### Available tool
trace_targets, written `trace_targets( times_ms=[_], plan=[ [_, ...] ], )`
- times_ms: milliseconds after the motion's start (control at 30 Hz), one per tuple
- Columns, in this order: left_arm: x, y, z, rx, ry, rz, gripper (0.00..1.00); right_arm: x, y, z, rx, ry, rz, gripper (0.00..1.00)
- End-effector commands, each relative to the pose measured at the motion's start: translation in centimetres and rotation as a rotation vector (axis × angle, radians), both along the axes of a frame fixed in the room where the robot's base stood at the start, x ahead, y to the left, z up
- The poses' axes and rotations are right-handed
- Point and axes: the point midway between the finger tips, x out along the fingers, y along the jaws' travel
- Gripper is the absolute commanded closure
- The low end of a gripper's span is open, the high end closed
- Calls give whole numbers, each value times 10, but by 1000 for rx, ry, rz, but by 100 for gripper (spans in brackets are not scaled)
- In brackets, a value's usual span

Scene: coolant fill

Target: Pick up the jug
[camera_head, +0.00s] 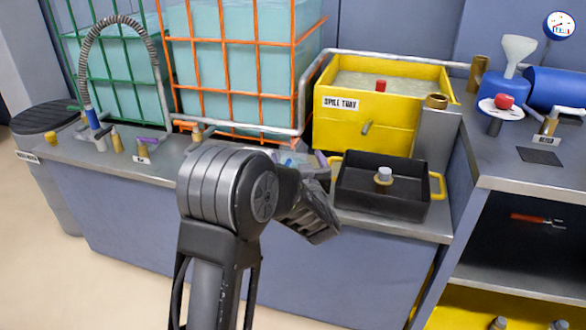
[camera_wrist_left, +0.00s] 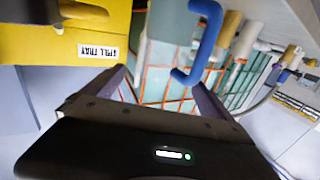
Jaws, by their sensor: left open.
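The jug shows in the left wrist view as a pale grey body (camera_wrist_left: 172,42) with a curved blue handle (camera_wrist_left: 207,42), in front of the orange cage. In the head view only a pale bluish bit of what looks like the jug (camera_head: 290,158) shows on the bench, mostly hidden behind my left wrist. My left gripper (camera_head: 304,176) is at the bench's front edge near it. In the wrist view its fingers (camera_wrist_left: 160,82) are apart, with nothing clearly between them; the handle lies beyond the fingertips. My right gripper is not in view.
A black pan (camera_head: 360,205) with yellow handles stands right of my gripper. Behind it is the yellow spill tray (camera_head: 365,135). Caged teal tanks (camera_head: 240,75) stand behind the bench. A hose (camera_head: 118,20) arches at left. A funnel (camera_head: 517,50) stands on the right bench.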

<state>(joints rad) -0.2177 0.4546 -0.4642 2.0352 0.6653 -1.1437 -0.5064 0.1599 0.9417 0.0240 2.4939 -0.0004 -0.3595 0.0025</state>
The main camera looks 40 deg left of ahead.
Motion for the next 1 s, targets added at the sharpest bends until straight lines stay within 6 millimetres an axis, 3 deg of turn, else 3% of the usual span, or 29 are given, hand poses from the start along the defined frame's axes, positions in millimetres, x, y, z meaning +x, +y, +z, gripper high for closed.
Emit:
trace_targets(
  times_ms=[267,600,1000],
  plan=[
    [4,5,0,1,-2,2,3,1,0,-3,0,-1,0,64],
    [34,36,0,-1,-1,1,3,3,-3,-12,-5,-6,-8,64],
    [35,38,1,-1,-1,0,3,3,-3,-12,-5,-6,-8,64]
  ],
)
